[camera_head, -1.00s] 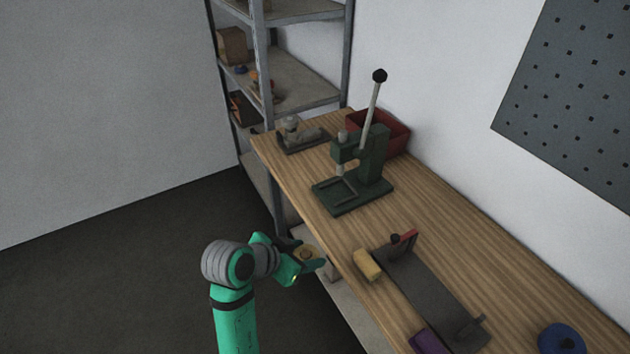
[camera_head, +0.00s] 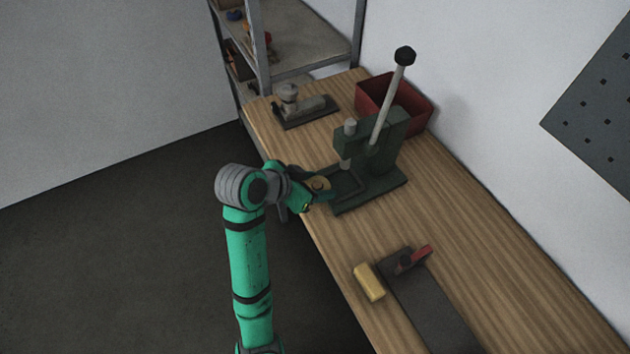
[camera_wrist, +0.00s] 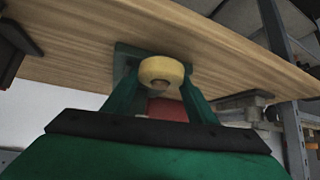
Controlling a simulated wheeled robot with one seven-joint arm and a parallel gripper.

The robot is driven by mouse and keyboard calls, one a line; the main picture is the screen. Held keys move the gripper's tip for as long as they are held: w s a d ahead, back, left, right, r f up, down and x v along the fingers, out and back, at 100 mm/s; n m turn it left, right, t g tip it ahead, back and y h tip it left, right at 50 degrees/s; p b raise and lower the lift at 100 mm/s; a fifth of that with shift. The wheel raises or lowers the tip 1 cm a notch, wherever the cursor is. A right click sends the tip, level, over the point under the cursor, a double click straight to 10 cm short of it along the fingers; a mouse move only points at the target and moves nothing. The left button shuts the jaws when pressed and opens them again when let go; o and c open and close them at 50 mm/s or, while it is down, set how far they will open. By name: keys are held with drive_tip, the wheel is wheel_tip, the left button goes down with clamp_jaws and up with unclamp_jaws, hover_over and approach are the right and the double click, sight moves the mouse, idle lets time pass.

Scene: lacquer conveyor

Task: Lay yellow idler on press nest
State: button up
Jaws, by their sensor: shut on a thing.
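The yellow idler (camera_wrist: 162,74) is a round, thick yellow disc with a hole, held between the two fingers of my gripper (camera_wrist: 160,92) in the wrist view. In the head view my gripper (camera_head: 318,190) is at the near edge of the bench, just left of the green press (camera_head: 375,160), and the idler (camera_head: 318,183) shows at its tip. The press nest (camera_head: 345,188) is the low framed part on the press base, under the ram. The gripper's fingertips partly overlap its near side, so I cannot tell the exact gap between idler and nest.
The press lever (camera_head: 392,95) rises high above the press. A red bin (camera_head: 418,112) stands behind it, and a grey device (camera_head: 300,105) sits beyond. Bare wooden bench (camera_head: 470,230) is on the right.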

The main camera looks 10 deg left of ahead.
drive_tip(key=shift+w+d, duration=0.1)
drive_tip(key=shift+d, duration=0.4)
drive_tip(key=shift+w+d, duration=0.5)
drive_tip(key=shift+d, duration=0.35)
drive_tip(key=shift+w+d, duration=0.75)
drive_tip(key=shift+d, duration=0.2)
drive_tip(key=shift+w+d, duration=0.7)
drive_tip(key=shift+d, duration=0.25)
drive_tip(key=shift+f, duration=0.5)
